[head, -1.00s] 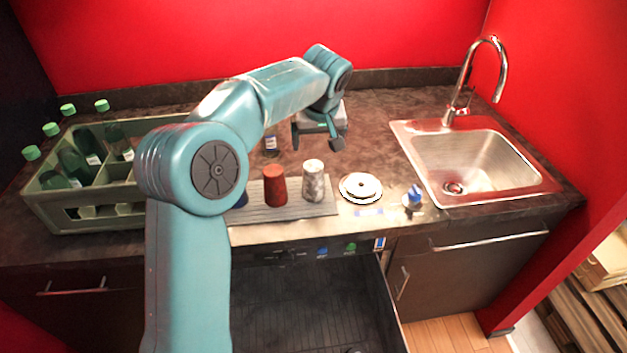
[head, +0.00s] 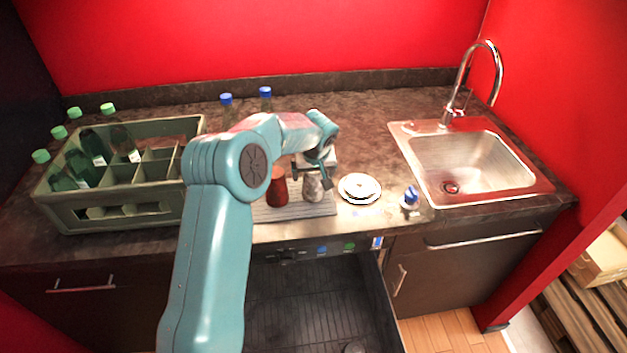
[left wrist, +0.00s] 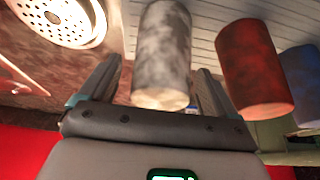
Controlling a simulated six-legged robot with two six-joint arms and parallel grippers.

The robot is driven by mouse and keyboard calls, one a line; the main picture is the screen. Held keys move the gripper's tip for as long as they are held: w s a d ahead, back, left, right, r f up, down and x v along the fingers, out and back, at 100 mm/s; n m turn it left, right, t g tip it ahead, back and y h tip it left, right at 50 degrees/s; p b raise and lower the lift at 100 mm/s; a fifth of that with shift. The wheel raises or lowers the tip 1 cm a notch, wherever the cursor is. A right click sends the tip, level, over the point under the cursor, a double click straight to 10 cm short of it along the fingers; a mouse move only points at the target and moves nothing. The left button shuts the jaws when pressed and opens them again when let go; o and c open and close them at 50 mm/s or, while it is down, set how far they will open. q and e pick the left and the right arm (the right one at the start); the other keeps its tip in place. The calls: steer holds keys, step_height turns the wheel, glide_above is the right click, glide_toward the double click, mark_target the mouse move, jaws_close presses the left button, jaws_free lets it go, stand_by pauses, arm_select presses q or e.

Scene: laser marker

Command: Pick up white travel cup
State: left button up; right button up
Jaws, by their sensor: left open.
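The white travel cup (head: 313,189), marbled with grey, stands on a grey ribbed mat (head: 262,213) near the counter's front edge. My left gripper (head: 312,178) is open at the cup and partly covers it in the head view. In the left wrist view the white cup (left wrist: 162,50) lies between the two open fingers (left wrist: 152,88), with a gap visible on the left side. Contact on the right side cannot be told. My right gripper is not in view.
A red cup (head: 277,188) stands just left of the white one; a blue cup (left wrist: 304,82) is beyond it. A white round disc (head: 359,188) and a blue-capped item (head: 410,197) lie right, before the sink (head: 470,165). A green bottle crate (head: 110,214) stands left.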

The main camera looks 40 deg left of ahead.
arm_select(q)
steer(key=shift+s+r, duration=0.15)
steer(key=shift+s, duration=0.1)
steer(key=shift+w+f, duration=0.3)
steer(key=shift+w, duration=0.1)
steer(key=c, duration=1.1)
steer(key=shift+s+r, duration=0.2)
steer(key=shift+s, duration=0.05)
steer(key=shift+c, duration=0.6)
steer(key=shift+w, duration=0.1)
steer(key=shift+w, duration=0.1)
